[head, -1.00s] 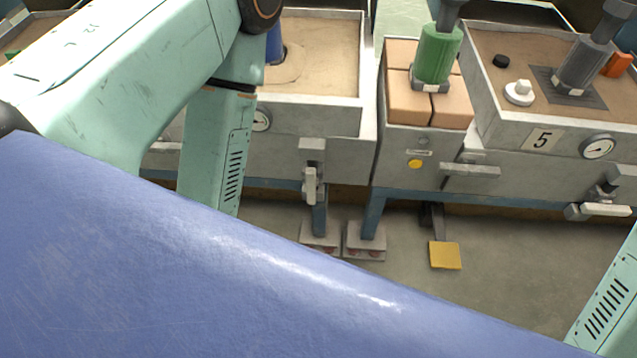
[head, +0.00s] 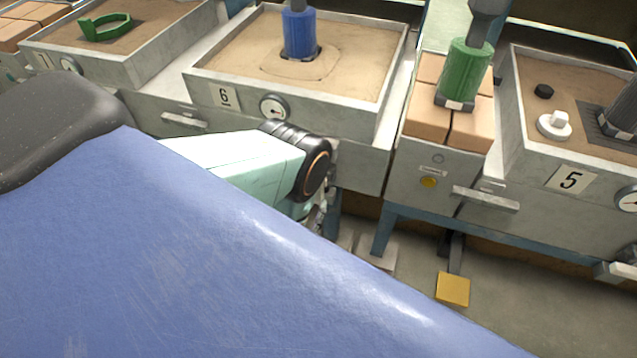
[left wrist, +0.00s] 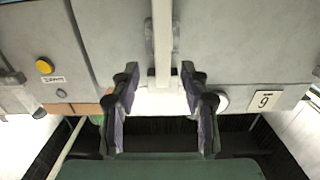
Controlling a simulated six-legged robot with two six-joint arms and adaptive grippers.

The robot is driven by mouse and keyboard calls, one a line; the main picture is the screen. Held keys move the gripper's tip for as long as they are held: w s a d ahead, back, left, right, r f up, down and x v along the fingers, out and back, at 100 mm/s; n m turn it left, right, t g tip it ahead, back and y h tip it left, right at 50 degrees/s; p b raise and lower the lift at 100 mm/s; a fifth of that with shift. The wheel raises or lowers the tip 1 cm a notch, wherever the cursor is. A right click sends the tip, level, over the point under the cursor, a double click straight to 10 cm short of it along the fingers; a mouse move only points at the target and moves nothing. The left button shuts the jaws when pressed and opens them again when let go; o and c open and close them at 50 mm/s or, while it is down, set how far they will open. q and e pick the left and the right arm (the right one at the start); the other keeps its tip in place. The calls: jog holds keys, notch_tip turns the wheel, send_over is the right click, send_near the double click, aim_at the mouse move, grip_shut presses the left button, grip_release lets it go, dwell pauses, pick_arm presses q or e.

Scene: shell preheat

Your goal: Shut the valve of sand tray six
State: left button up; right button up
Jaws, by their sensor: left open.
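Sand tray six (head: 330,105) is a grey sand-filled box with a "6" plate (head: 224,97), a gauge and a blue cylinder (head: 299,34) in its sand. My left arm's wrist covers its valve in the head view. In the left wrist view, which shows the tray upside down, the valve's pale lever (left wrist: 162,28) runs straight up and down the picture. My left gripper (left wrist: 159,70) is open, one dark finger on each side of the lever, with gaps visible. In the head view only a small part of this gripper shows below the wrist. My right gripper is out of view.
To the right stand a cabinet with bricks and a green cylinder (head: 465,72), then tray five (head: 530,125). A yellow pedal (head: 453,289) is near the floor. Tray one (head: 120,68) is at the left. My blue body covers the lower left.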

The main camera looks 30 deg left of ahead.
pick_arm(q)
jog(key=shift+a+b+x, duration=0.15)
jog(key=shift+b+x, duration=0.35)
jog(key=shift+x, duration=1.5)
jog(key=shift+a+b+x, duration=0.1)
jog(key=shift+b+x, duration=0.4)
jog(key=shift+x, duration=1.45)
jog(key=shift+s, duration=0.1)
grip_shut()
